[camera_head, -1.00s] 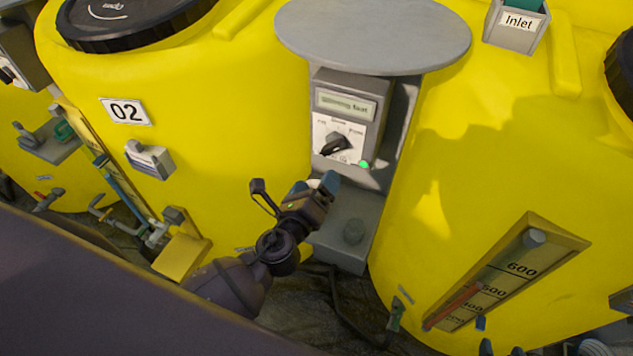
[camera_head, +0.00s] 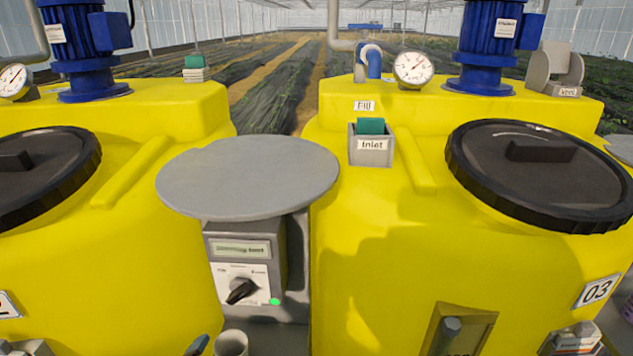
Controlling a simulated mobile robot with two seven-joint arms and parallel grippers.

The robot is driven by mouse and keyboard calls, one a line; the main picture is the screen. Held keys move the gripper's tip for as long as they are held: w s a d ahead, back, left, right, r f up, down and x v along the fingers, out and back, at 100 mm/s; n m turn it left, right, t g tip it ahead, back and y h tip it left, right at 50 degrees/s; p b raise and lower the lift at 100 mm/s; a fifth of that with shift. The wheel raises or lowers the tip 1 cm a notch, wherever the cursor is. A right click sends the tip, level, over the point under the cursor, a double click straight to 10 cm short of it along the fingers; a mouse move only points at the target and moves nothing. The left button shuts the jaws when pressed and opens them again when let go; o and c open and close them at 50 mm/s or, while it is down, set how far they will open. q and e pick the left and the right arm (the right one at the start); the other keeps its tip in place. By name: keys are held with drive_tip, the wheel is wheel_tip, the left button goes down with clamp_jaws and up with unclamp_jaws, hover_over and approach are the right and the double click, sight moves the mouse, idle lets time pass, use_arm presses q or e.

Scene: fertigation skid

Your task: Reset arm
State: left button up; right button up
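A grey control box (camera_head: 245,255) stands between two yellow tanks, under a round grey plate (camera_head: 247,178). It has a small display, a black dial (camera_head: 240,291) turned to a slant and a lit green lamp (camera_head: 275,301). A small blue-grey tip (camera_head: 197,346) shows at the bottom edge, below and left of the dial; it looks like a fingertip of my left gripper. The rest of that gripper is out of the picture, so its opening is hidden. My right gripper is not in view.
The right yellow tank (camera_head: 375,265) has a black lid (camera_head: 540,175), a gauge (camera_head: 414,67) and a blue motor (camera_head: 489,45). An Inlet holder (camera_head: 371,146) sits near its top front edge. A grey cylinder (camera_head: 231,343) shows below the box. Crop rows lie behind.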

use_arm(q)
drive_tip(key=s+a+f+n+g, duration=0.1)
drive_tip(key=s+a+f+n, duration=0.3)
drive_tip(key=n, duration=0.3)
drive_tip(key=shift+s+f+n+g, duration=0.2)
drive_tip(key=shift+s+n+g, duration=0.15)
drive_tip(key=shift+s, duration=0.35)
drive_tip(key=s+a+f+n, duration=0.1)
drive_tip(key=s, duration=0.2)
drive_tip(key=s+a+f+n+g+y, duration=0.1)
drive_tip(key=s+f, duration=0.1)
drive_tip(key=s, duration=0.1)
drive_tip(key=s+a+f+n+g, duration=0.1)
drive_tip(key=s+a+f, duration=0.1)
drive_tip(key=shift+s+y, duration=0.3)
drive_tip(key=shift+s, duration=0.1)
drive_tip(key=shift+c, duration=0.3)
